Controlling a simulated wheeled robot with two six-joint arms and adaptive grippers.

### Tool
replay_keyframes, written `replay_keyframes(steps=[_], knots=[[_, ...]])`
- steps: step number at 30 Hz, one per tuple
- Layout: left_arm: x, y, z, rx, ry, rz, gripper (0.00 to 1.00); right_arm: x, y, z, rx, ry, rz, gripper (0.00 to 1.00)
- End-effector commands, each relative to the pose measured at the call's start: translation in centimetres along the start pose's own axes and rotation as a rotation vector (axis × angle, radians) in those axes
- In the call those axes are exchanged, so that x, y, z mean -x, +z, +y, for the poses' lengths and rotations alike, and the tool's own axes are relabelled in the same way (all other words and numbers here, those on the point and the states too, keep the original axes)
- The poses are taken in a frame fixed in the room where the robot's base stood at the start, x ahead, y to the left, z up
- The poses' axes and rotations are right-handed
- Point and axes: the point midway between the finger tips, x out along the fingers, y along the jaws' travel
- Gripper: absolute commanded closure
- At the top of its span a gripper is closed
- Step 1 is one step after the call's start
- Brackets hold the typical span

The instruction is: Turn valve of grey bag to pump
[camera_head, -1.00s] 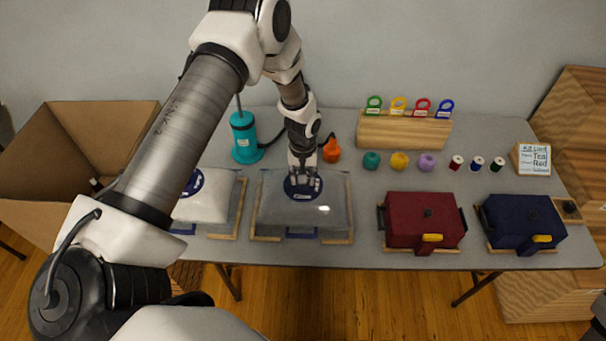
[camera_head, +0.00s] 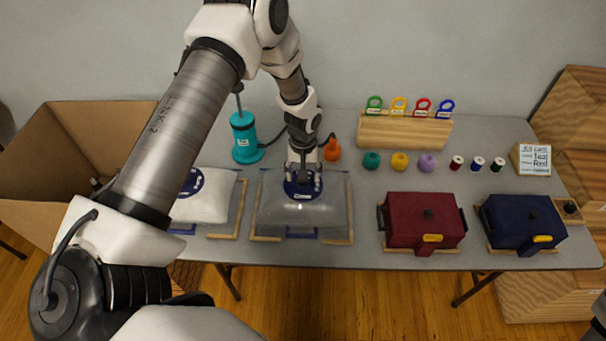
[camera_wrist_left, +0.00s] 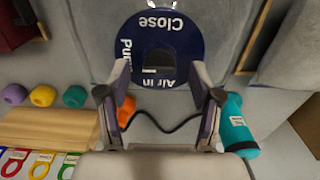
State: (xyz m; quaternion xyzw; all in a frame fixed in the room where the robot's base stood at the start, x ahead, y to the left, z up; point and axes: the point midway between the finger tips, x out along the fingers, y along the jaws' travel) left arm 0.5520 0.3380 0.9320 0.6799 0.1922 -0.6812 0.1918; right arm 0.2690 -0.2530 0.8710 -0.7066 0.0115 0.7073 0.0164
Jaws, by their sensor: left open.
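The grey bag (camera_head: 275,210) lies on the table inside a wooden-edged frame. Its valve is a round navy dial (camera_wrist_left: 185,28) with the words "Close", "Pump" and "Air In"; it also shows on the bag's top in the head view (camera_head: 302,194). A dark knob (camera_wrist_left: 160,58) sits in the dial's middle. My left gripper (camera_wrist_left: 160,74) is open, pointing down over the valve, with one finger on each side of the knob. I cannot tell whether the fingers touch it. The teal pump (camera_head: 243,138) stands behind the bag, with a dark hose running to an orange nozzle (camera_head: 332,150).
A white bag (camera_head: 207,205) lies to the left. Red (camera_head: 424,222) and navy (camera_head: 522,222) cases lie to the right. Behind are yarn balls (camera_head: 399,161), spools (camera_head: 478,163) and a wooden rack (camera_head: 405,132) with coloured tags. A cardboard box (camera_head: 75,120) stands at the left.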

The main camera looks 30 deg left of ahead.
Motion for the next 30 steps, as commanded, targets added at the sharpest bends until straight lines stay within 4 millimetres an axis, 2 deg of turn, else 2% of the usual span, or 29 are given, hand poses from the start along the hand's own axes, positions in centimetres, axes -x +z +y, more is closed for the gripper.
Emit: replay_keyframes(steps=[6, 12, 16, 30], knots=[[5.6, -0.1, 0.1, 0.001, 0.004, 0.004, 0.35, 0.0, 0.0, 0.0, 0.0, 0.0, 0.0, 0.6], [9.6, -0.1, 0.0, 0.001, 0.003, 0.002, 0.35, 0.0, 0.0, 0.0, 0.0, 0.0, 0.0, 0.6], [10.5, 0.0, 0.0, 0.001, 0.001, 0.0, 0.35, 0.0, 0.0, 0.0, 0.0, 0.0, 0.0, 0.6], [10.4, 0.0, 0.0, 0.0, 0.0, 0.0, 0.35, 0.0, 0.0, 0.0, 0.0, 0.0, 0.0, 0.6]])
